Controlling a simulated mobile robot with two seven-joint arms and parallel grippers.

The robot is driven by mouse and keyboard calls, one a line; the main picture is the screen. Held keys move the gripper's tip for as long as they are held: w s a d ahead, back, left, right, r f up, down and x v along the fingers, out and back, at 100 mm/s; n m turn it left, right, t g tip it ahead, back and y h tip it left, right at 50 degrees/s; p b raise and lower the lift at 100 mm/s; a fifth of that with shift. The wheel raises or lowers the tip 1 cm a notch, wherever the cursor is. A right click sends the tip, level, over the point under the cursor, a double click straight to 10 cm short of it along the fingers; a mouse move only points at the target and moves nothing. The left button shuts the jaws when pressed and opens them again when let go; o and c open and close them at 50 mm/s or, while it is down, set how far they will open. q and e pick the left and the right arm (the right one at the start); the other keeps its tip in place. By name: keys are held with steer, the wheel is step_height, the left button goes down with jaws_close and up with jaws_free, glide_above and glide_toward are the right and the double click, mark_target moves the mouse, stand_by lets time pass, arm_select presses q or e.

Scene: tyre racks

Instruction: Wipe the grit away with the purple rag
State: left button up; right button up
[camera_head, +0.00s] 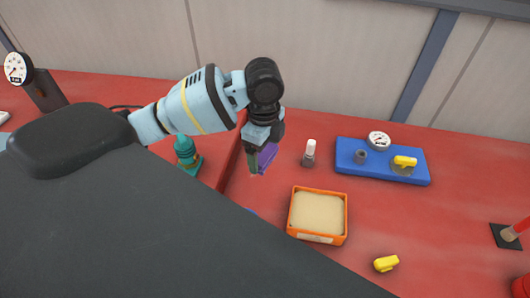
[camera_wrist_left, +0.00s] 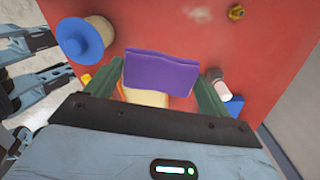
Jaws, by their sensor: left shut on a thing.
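The purple rag (camera_head: 267,156) hangs from my left gripper (camera_head: 254,160) above the red bench top. In the left wrist view the rag (camera_wrist_left: 160,73) spans the gap between the two green fingers of my left gripper (camera_wrist_left: 160,88), which is shut on it. Part of the orange tray shows below the rag there. I cannot make out loose grit on the bench; the dark body part in front hides much of the near left surface. My right gripper does not show in the head view.
An orange tray of sand-coloured fill (camera_head: 318,238) stands right of the rag. A white-capped bottle (camera_head: 309,153), a blue board with a gauge (camera_head: 350,170) and a yellow item (camera_head: 386,263) lie farther right. A green object (camera_head: 187,155) stands left. Red bench between them is bare.

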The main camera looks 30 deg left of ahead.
arm_select(q)
steer(key=m, duration=0.1)
steer(key=a+m, duration=0.1)
steer(key=m, duration=0.1)
steer(key=shift+w+a+f+m, duration=0.15)
steer(key=shift+w+f+m, duration=0.15)
steer(key=shift+w+f, duration=0.1)
steer(key=w+a+f+m, duration=0.2)
steer(key=a+f+m, duration=0.2)
steer(key=f+m, duration=0.3)
steer(key=shift+a+m+p, duration=0.2)
steer(key=shift+m+p, duration=0.2)
steer(key=shift+m, duration=1.6)
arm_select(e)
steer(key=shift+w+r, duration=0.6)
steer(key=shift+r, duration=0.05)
arm_select(q)
steer(key=shift+f, duration=0.1)
